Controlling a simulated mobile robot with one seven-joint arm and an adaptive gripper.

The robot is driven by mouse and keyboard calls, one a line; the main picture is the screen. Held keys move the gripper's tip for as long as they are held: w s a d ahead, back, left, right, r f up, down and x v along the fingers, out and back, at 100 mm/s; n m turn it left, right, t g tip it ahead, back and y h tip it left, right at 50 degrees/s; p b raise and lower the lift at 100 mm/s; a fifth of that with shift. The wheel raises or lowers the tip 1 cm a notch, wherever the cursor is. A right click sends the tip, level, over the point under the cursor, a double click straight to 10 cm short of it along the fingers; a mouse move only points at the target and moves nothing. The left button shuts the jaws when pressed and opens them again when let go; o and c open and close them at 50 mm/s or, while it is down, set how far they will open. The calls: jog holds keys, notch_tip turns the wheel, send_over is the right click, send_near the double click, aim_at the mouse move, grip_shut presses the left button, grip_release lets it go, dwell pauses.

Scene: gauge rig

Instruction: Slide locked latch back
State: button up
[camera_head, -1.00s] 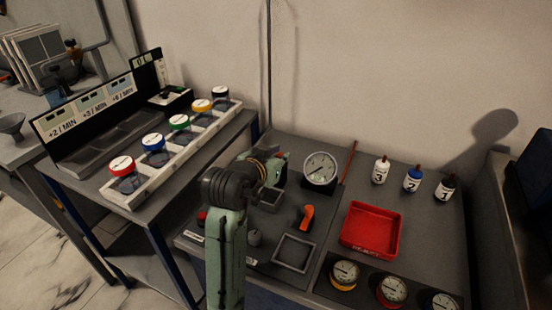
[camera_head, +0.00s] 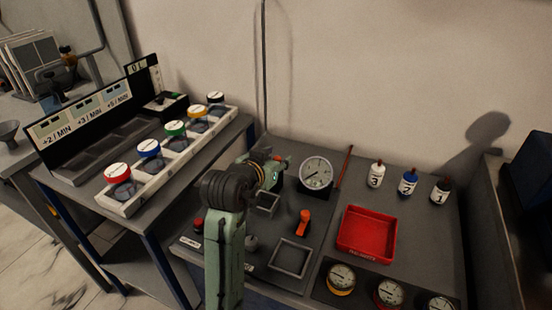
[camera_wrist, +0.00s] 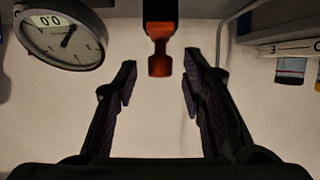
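My gripper (camera_wrist: 160,85) is open and empty in the wrist view, with its two dark fingers apart. An orange-red knob-like piece on a dark mount (camera_wrist: 159,58) shows between and beyond the fingertips; it may be the latch, and I see no contact. In the head view my gripper (camera_head: 278,172) is over the back left of the grey bench, left of the round gauge. Whatever lies behind it is hidden there. An orange lever (camera_head: 303,222) stands on the bench panel, nearer than the gripper. I cannot tell whether it is the same piece.
The white-faced gauge (camera_head: 316,173) stands close right of my gripper; it also shows in the wrist view (camera_wrist: 62,38). A red tray (camera_head: 367,232), several bottles (camera_head: 409,183) and a square grey frame (camera_head: 291,259) are on the bench. A rack of coloured-lid jars (camera_head: 174,143) stands left.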

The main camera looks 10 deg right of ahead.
jog(key=v, duration=1.1)
jog(key=shift+s+a, duration=0.25)
jog(key=shift+r, duration=0.1)
